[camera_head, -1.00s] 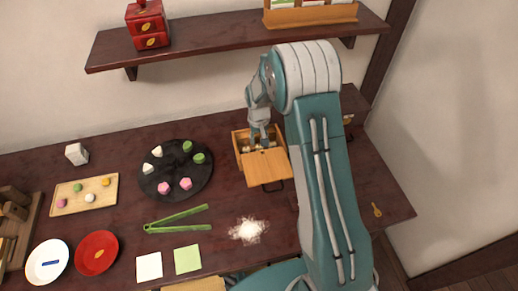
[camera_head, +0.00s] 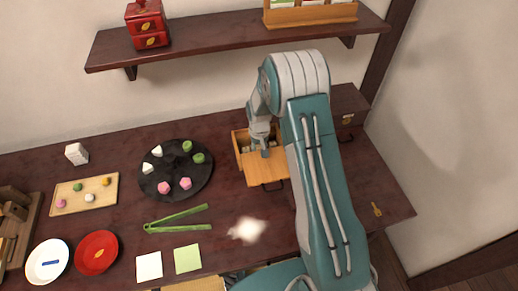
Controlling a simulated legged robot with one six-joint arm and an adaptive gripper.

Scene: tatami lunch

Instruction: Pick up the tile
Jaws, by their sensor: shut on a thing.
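An open wooden box (camera_head: 239,149) stands near the wall, with small pale pieces inside. Its orange-brown wooden lid or front panel (camera_head: 262,174) extends toward the near side. My gripper (camera_head: 264,152) points down at the box, over the inner end of that panel. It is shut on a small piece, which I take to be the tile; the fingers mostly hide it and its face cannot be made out. I cannot tell whether it still touches the box.
A black round tray (camera_head: 176,174) with sweets, green tongs (camera_head: 178,219) and white powder (camera_head: 247,229) lie left of my arm. A dark chest (camera_head: 346,105) stands right of the box. A shelf (camera_head: 220,38) overhangs the back.

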